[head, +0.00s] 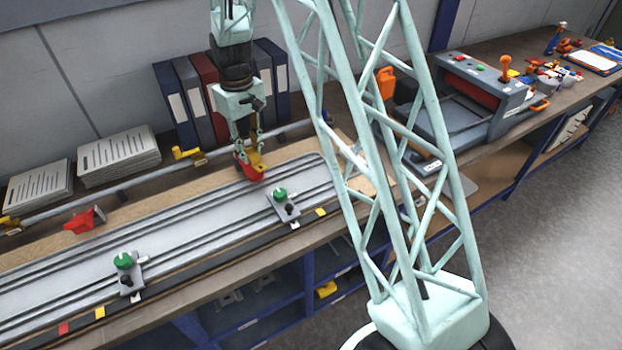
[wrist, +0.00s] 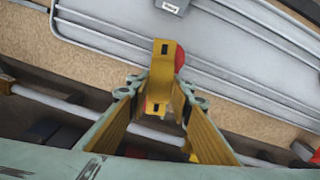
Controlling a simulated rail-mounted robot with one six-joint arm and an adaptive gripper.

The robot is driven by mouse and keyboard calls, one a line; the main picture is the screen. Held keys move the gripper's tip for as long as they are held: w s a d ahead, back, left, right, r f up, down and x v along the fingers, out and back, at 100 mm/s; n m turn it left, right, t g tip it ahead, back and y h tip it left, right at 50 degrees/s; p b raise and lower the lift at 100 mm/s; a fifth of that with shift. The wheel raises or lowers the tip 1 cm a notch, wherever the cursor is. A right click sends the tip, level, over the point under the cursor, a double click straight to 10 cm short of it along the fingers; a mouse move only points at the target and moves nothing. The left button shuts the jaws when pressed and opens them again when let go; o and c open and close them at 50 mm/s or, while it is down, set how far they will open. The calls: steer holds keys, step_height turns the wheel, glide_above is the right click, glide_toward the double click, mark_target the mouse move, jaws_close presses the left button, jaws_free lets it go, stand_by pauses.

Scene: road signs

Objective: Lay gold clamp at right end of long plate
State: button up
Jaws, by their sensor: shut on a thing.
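My gripper (head: 247,150) is shut on a gold clamp (head: 257,164), above the far edge of the long grey plate (head: 200,225), near its right end. In the wrist view the gold clamp (wrist: 162,75) sits between the two fingers of my gripper (wrist: 161,92). A red piece (head: 249,174) shows right below the clamp, and red (wrist: 181,58) shows behind it in the wrist view. I cannot tell if this red is part of the clamp or separate, nor whether the clamp touches the plate.
Two green-knobbed clamps (head: 281,194) (head: 125,262) stand along the plate's front edge. A red piece (head: 84,220) lies by its far edge. Another gold piece (head: 188,154) sits on the rail behind. Binders (head: 205,90) stand behind my gripper. A grey press (head: 480,90) stands at right.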

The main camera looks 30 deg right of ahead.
steer(key=s+d+r+n, duration=0.1)
steer(key=s+d+n, duration=0.4)
steer(key=d, duration=0.3)
steer(key=s+d+r+n+p, duration=0.1)
steer(key=s+d+n, duration=0.4)
steer(key=d, duration=0.3)
steer(key=shift+s+d+n, duration=0.15)
steer(key=shift+s+n, duration=0.1)
steer(key=shift+n, duration=0.25)
glide_above(311, 178)
steer(key=shift+s+f, duration=0.1)
steer(key=shift+f, duration=2.95)
steer(key=shift+f, duration=0.15)
steer(key=shift+f, duration=1.75)
steer(key=shift+f+b, duration=0.15)
steer(key=shift+b, duration=0.15)
steer(key=o, duration=0.9)
steer(key=shift+o, duration=0.2)
